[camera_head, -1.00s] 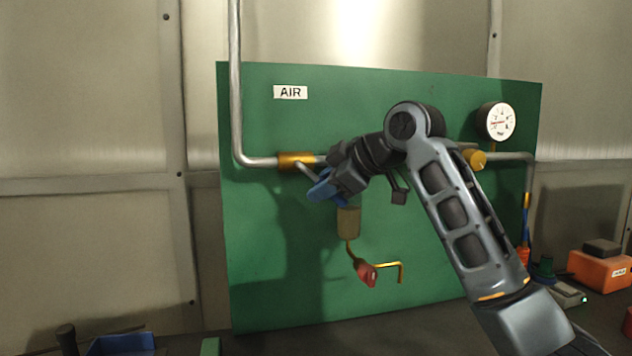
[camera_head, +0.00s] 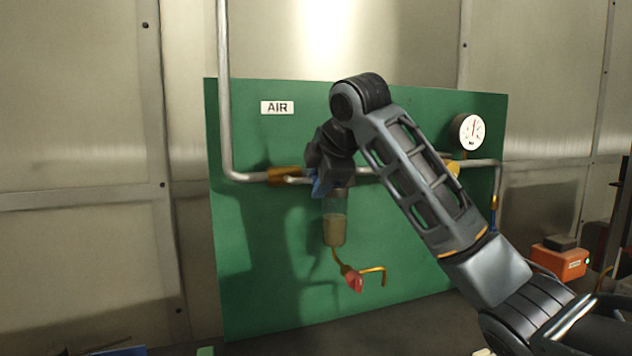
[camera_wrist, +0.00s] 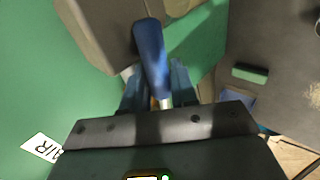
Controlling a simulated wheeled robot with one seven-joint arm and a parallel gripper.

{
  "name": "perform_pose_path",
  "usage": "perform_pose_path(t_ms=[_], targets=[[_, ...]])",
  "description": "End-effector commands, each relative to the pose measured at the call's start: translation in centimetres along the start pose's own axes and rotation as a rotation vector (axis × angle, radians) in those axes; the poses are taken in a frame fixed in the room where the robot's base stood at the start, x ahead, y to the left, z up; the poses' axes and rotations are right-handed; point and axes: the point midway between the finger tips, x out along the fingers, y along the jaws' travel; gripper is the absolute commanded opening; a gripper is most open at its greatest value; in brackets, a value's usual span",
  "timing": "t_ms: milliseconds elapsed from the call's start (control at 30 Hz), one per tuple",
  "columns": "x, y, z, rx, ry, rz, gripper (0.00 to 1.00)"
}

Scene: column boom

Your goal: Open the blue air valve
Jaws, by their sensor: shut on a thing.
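The brass air valve body (camera_head: 284,175) sits in the grey pipe on the green panel, below the AIR label. Its metal lever now runs to the right, nearly along the pipe. The blue handle sleeve (camera_head: 316,185) is at the lever's end, partly hidden by my gripper (camera_head: 319,175). In the wrist view, the blue sleeve (camera_wrist: 150,55) stands between the fingers of my gripper (camera_wrist: 156,84), which is shut on it. The pressure gauge (camera_head: 468,132) at the panel's upper right has its needle pointing roughly upward.
A clear bowl (camera_head: 335,221) hangs under the pipe, close below my gripper. A red-handled drain cock (camera_head: 354,281) with a bent brass tube hangs lower. An orange box (camera_head: 559,262) stands at the right. The panel's lower left is clear.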

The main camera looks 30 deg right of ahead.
Motion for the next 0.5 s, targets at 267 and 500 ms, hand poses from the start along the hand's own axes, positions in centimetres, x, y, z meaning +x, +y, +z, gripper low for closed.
perform_pose_path(t_ms=[267,500], targets=[[0.0,0.01,0.05,-0.011,-0.012,-0.002,0.0],[0.0,0.0,0.01,-0.011,-0.011,-0.002,0.28]])
